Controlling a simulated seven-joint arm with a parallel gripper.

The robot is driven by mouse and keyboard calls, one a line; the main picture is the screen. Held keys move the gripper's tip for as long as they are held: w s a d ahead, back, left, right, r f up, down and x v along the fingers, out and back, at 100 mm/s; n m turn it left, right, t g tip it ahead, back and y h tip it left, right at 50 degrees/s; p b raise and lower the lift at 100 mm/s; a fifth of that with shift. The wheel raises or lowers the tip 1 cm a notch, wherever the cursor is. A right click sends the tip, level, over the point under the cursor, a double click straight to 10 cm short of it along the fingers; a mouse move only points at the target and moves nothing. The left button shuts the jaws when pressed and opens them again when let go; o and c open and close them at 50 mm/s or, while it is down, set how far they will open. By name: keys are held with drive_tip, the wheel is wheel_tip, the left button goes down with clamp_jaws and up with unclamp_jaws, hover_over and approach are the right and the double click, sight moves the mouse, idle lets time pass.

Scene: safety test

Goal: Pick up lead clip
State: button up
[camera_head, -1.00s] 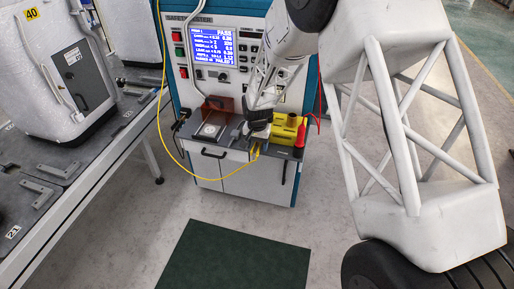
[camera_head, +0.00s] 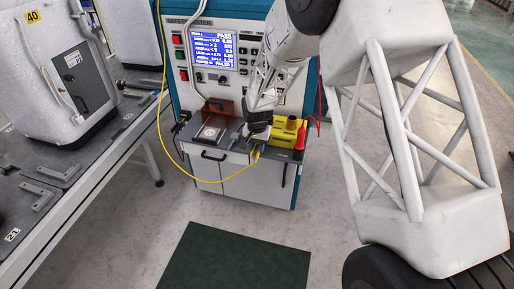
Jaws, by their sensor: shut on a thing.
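My gripper (camera_head: 256,144) is at the front shelf of the safety tester, pointing down. It is small in view and partly hidden by its own wrist. It is shut on the lead clip (camera_head: 255,155), which shows as a small yellow piece at the end of the yellow lead (camera_head: 207,180). The lead hangs in a loop from the upper left, past the tester's left side, to the clip. I cannot tell whether the clip touches the shelf.
The tester's screen (camera_head: 213,50) reads PASS. A yellow block (camera_head: 286,134) and a red probe (camera_head: 300,142) stand right of my gripper. A brown-red bracket (camera_head: 217,107) stands left. A workbench with a white appliance (camera_head: 75,75) is at left. A green mat (camera_head: 235,262) lies on clear floor.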

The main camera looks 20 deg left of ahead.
sight(257, 148)
drive_tip(key=shift+r, duration=0.7)
drive_tip(key=shift+s+d+r, duration=0.1)
drive_tip(key=shift+s+r, duration=0.05)
drive_tip(key=shift+r, duration=0.8)
drive_tip(key=s+d, duration=0.3)
drive_tip(key=s, duration=0.4)
drive_tip(key=s+d+r, duration=0.1)
drive_tip(key=s+d, duration=0.3)
drive_tip(key=s, duration=0.2)
drive_tip(key=shift+s+d, duration=0.3)
drive_tip(key=shift+s, duration=0.05)
drive_tip(key=shift+r, duration=0.1)
drive_tip(key=shift+s, duration=0.15)
drive_tip(key=shift+s, duration=2.1)
